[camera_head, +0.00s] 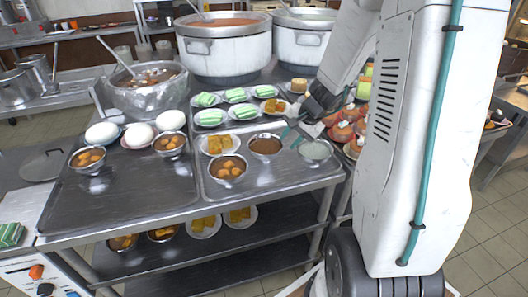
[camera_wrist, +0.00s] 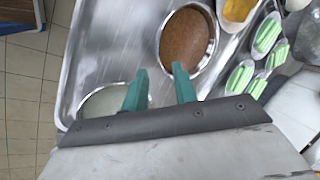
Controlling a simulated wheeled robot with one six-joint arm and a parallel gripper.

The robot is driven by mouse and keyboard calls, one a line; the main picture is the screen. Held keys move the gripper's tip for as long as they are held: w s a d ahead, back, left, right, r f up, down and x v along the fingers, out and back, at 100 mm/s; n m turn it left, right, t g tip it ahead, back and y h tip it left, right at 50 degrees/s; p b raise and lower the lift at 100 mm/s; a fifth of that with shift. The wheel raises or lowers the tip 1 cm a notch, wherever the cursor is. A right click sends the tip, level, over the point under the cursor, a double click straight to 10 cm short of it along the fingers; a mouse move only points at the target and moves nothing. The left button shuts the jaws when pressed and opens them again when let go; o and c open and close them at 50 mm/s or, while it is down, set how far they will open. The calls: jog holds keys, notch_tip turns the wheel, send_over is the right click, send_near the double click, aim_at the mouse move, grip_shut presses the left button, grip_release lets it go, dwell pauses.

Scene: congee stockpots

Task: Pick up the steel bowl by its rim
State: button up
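Several small steel bowls stand on the steel counter; which one the task means is not clear. A bowl with pale contents (camera_head: 316,152) is at the counter's right end, and it shows partly hidden behind my gripper in the wrist view (camera_wrist: 98,104). A bowl of brown food (camera_head: 265,147) is left of it, and shows near the top of the wrist view (camera_wrist: 187,40). My gripper (camera_wrist: 156,76) has two teal fingers apart with nothing held. One finger overlaps the pale bowl's right rim in view, the other the brown bowl's lower rim; I cannot tell contact. In the head view my gripper (camera_head: 291,133) is above these bowls.
Bowls with orange pieces (camera_head: 228,169), plates with green items (camera_head: 207,99) and white eggs or buns (camera_head: 102,132) crowd the counter. Large stockpots (camera_head: 225,55) stand behind. The counter's front left part is clear.

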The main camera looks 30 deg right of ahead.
aim_at(265, 150)
jog(key=x, duration=0.8)
jog(key=shift+w, duration=0.15)
grip_shut()
